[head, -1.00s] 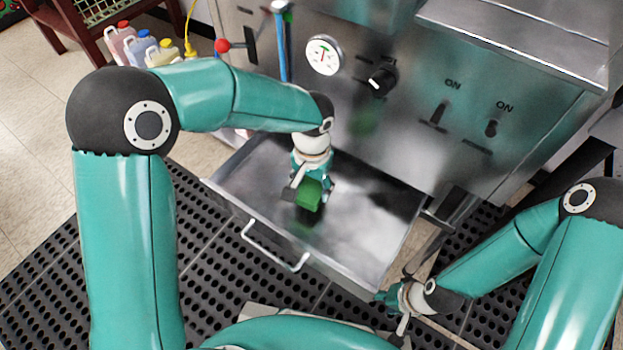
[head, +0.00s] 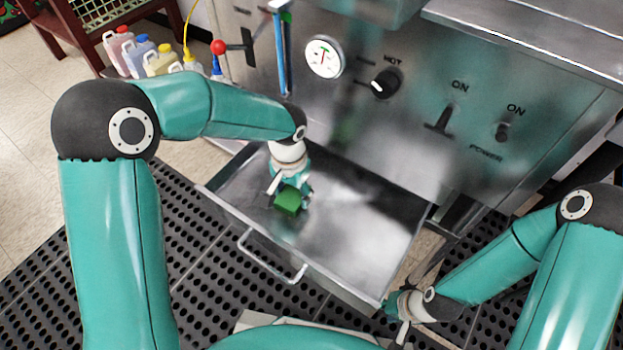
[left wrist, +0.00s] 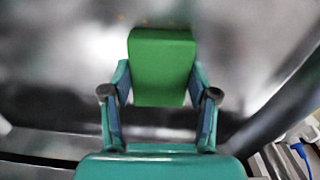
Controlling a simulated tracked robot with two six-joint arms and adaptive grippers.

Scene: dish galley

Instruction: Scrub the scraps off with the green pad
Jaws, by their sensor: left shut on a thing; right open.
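The green pad (head: 288,201) is in the jaws of my left gripper (head: 290,191), inside the open steel drawer (head: 365,240), toward its left part. In the left wrist view the pad (left wrist: 161,68) sits upright between the two fingers of the left gripper (left wrist: 160,95), which are shut on its sides. The drawer floor beyond it is blurred; whether the pad touches it I cannot tell. A few faint orange-brown specks (left wrist: 120,18) show at the top there, possibly scraps. My right gripper (head: 396,310) is open and empty, outside the drawer near its front right corner.
The steel machine front (head: 420,150) rises behind the drawer, with a gauge (head: 323,57), a black knob (head: 385,83) and switches. The drawer's handle (head: 272,262) faces me. Several bottles (head: 160,60) stand at the back left. Black perforated mats (head: 200,240) cover the floor.

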